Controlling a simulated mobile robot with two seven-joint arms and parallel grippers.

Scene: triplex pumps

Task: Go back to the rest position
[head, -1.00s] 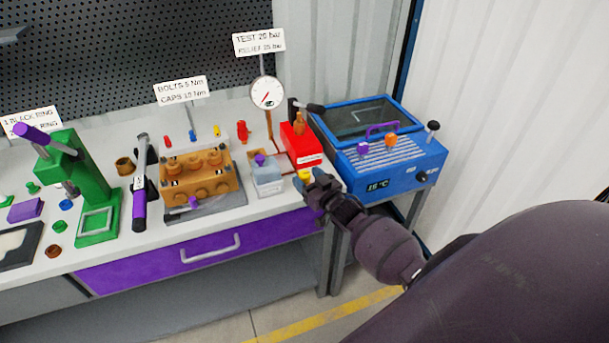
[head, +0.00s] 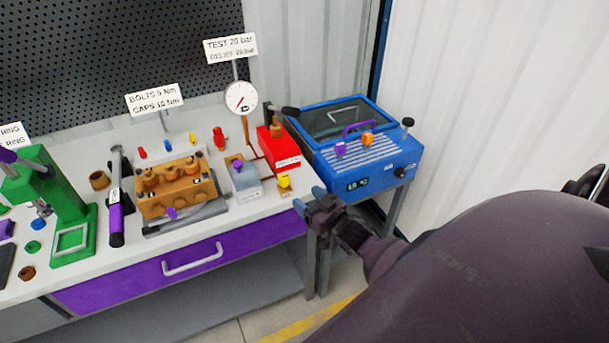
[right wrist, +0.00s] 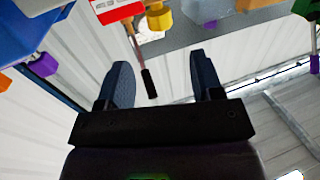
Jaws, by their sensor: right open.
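My right arm fills the lower right of the head view. My left gripper is in neither view.
The white-topped bench holds an orange pump block (head: 178,188), a green press (head: 55,205), a torque wrench (head: 116,215), a red hand pump (head: 278,147) and a pressure gauge (head: 240,97). A blue bath (head: 350,180) stands at its right end. Floor in front is clear.

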